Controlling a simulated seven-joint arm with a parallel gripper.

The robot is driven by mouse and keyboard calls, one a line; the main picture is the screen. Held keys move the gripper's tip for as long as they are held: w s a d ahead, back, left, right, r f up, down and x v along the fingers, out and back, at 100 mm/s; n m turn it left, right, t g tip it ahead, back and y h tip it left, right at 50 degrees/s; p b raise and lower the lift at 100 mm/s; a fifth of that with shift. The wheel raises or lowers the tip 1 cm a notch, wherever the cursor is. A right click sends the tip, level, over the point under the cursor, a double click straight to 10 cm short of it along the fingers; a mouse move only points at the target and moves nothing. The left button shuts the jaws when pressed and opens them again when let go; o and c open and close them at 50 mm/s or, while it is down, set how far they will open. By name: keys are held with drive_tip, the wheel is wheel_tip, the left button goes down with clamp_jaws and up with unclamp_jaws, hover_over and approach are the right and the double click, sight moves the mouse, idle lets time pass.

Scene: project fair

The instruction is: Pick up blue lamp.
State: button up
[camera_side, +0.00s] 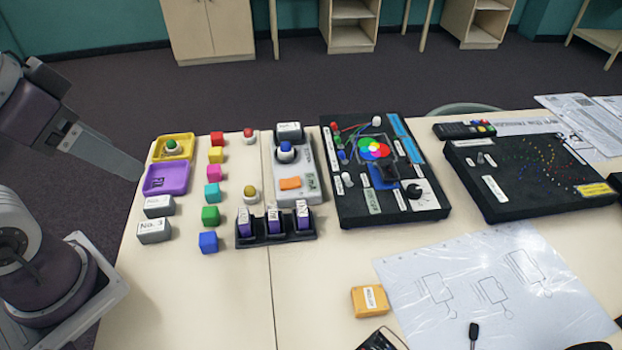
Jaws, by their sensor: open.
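The blue lamp (286,152) is a small blue dome with a white body. My gripper (134,172) reaches in from the left edge, beside the purple tray (167,179) and well to the left of the blue lamp. It is open and apart from the lamp; its fingers overlap in this view, and nothing shows between them.
A red lamp (249,134), a yellow lamp (251,194) and a column of coloured cubes (213,193) stand between my gripper and the grey board. A green lamp (172,147) sits in a yellow tray (186,156). A black board (349,207) lies right of the blue lamp.

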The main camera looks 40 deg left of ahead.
drive_tip(key=shift+c, duration=0.2)
drive_tip(key=shift+c, duration=1.3)
